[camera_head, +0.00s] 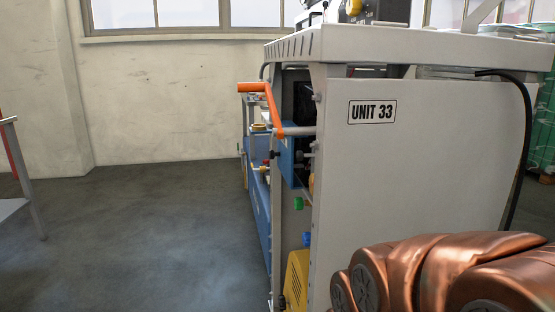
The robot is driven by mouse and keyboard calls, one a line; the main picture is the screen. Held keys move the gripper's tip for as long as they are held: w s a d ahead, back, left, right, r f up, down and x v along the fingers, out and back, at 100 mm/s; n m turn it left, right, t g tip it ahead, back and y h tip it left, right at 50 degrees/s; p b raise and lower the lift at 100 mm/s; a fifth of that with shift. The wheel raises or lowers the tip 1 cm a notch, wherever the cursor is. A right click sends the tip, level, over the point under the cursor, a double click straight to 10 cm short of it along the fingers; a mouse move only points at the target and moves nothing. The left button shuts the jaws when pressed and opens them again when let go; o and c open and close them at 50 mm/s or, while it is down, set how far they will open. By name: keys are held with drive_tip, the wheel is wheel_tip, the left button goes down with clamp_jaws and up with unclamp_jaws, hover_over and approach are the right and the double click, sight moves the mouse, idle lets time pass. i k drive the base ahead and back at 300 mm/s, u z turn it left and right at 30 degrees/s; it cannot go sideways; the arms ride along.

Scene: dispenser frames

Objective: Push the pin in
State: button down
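The unit is a grey-white cabinet (420,160) marked "UNIT 33" that stands right of the middle. Several small fittings stick out along its left side. Among them are a grey knob (318,97), a green piece (298,203) and a blue piece (307,239). I cannot tell which of these, if any, is the pin. An orange handle (269,105) on a grey bar juts out from the same side. Copper-coloured links of my arm fill the lower right corner, in front of the cabinet. My gripper is out of view.
Dark floor (150,235) lies clear on the left, back to a pale wall (160,100). A grey metal frame (26,180) stands at the left edge. A black cable (526,130) hangs down the cabinet's right side. A yellow part (296,278) sits low at its left.

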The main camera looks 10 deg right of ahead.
sight(300, 155)
drive_tip(key=u, duration=0.55)
drive_tip(key=k, duration=0.65)
drive_tip(key=u, duration=0.7)
drive_tip(key=i, duration=1.3)
drive_tip(key=z, duration=0.2)
